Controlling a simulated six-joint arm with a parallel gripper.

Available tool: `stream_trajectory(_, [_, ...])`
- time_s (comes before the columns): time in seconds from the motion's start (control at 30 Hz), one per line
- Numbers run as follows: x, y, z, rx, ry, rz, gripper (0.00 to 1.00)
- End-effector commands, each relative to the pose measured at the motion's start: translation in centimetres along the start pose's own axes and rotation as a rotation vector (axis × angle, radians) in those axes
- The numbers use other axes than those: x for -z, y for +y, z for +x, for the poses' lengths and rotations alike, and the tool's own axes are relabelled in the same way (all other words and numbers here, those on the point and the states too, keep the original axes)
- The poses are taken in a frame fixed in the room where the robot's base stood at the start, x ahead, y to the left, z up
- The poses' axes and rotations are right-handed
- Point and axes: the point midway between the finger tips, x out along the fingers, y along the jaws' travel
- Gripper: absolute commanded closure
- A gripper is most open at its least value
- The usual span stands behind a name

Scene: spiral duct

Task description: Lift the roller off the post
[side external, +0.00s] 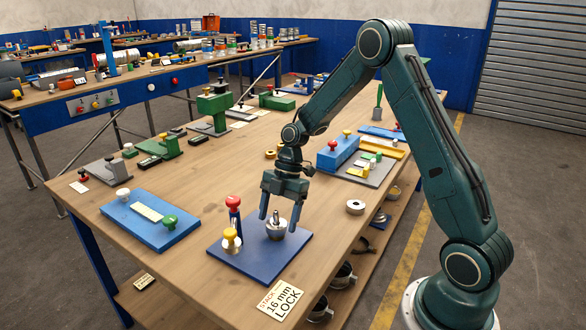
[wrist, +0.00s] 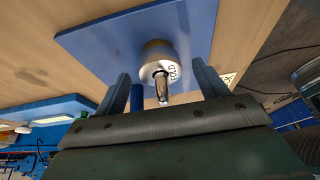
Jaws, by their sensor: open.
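The silver roller (side external: 276,231) sits on the dark blue plate (side external: 242,257), around an upright metal post (side external: 276,217) whose tip stands out of its top. My gripper (side external: 280,214) is above the roller, pointing down, with one finger to either side and apart from it. In the wrist view, the roller (wrist: 158,60) and the post tip (wrist: 161,88) show between the two fingers of my gripper (wrist: 165,88), which is open and empty. Printed letters on the roller's face are only partly readable.
On the same plate stand a red knob (side external: 233,202) on a blue pillar and a yellow knob (side external: 230,234), close left of my gripper. A blue plate with knobs (side external: 150,219) lies left. A "16 mm LOCK" card (side external: 281,299) lies in front.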

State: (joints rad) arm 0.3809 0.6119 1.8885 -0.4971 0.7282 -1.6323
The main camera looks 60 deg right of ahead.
Motion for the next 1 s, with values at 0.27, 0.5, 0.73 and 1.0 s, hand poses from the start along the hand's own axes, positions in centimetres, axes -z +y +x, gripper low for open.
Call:
stream_trajectory(0.27, [0.0,-0.03,0.77,0.001,-0.001,0.0,0.28])
stream_trajectory(0.5, [0.0,-0.03,0.74,0.0,0.0,0.0,0.41])
stream_trajectory(0.73, [0.02,0.0,0.69,-0.001,0.0,-0.001,0.56])
stream_trajectory(1.0, [0.04,0.02,0.62,-0.001,0.0,-0.001,0.71])
